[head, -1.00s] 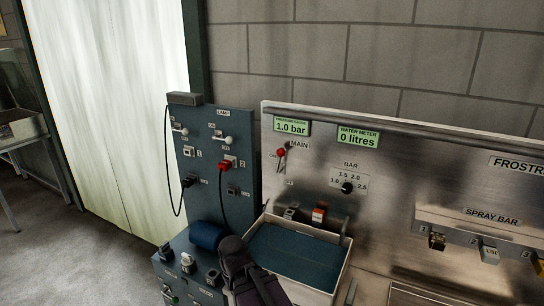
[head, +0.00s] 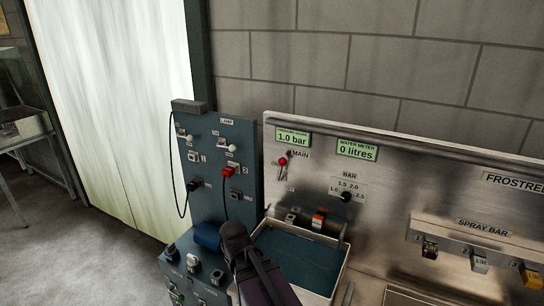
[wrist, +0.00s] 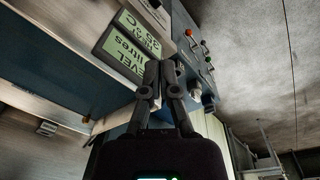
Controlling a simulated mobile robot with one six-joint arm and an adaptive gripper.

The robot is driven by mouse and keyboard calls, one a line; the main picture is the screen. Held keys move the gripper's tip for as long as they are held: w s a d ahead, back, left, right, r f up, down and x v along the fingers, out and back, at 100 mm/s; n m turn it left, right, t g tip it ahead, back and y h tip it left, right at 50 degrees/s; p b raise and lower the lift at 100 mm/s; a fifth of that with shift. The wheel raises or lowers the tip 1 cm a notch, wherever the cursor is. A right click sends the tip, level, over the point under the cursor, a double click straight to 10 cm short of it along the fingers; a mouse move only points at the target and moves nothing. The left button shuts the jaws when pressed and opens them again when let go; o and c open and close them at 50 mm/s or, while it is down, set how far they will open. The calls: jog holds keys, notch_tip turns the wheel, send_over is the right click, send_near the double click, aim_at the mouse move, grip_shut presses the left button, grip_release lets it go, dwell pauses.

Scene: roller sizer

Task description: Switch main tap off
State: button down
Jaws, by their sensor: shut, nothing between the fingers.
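The main tap is a small lever with a red knob (head: 282,161) under the word MAIN on the steel back panel (head: 390,190). Its lever slants up from the plate to the knob; small lettering beside it is too small to read. In the wrist view my gripper (wrist: 161,68) has its two fingers shut and empty, in front of a panel with green displays (wrist: 124,50) reading level and litres. In the head view my dark arm rises at the lower middle, below the tap and apart from it; my fingertips cannot be made out there.
A blue-lined tray (head: 290,255) lies below. Displays read 1.0 bar (head: 292,136) and 0 litres (head: 357,149).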

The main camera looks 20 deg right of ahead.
jog(key=w+d+r+h+p, duration=0.2)
jog(key=w+d+r+p, duration=0.15)
jog(key=r, duration=0.25)
jog(key=t+h+p, duration=0.1)
jog(key=t+h, duration=0.2)
jog(key=h, duration=1.1)
send_near(274, 158)
jog(key=w+v, duration=0.1)
jog(key=v, duration=0.3)
jog(key=shift+s+a+n, duration=0.1)
jog(key=shift+s+n, duration=0.2)
jog(key=shift+s, duration=0.3)
jog(key=b+x, duration=0.1)
jog(key=x, duration=0.9)
jog(key=shift+f, duration=0.1)
jog(key=shift+s+d+f+b, duration=0.1)
jog(key=shift+s+d, duration=0.2)
jog(key=shift+s, duration=0.3)
jog(key=shift+s+d+f+b, duration=0.1)
jog(key=shift+s+d, duration=0.2)
jog(key=shift+s, duration=0.25)
jog(key=shift+s+d+f+b, duration=0.15)
jog(key=shift+s+d, duration=0.15)
jog(key=shift+s, duration=0.3)
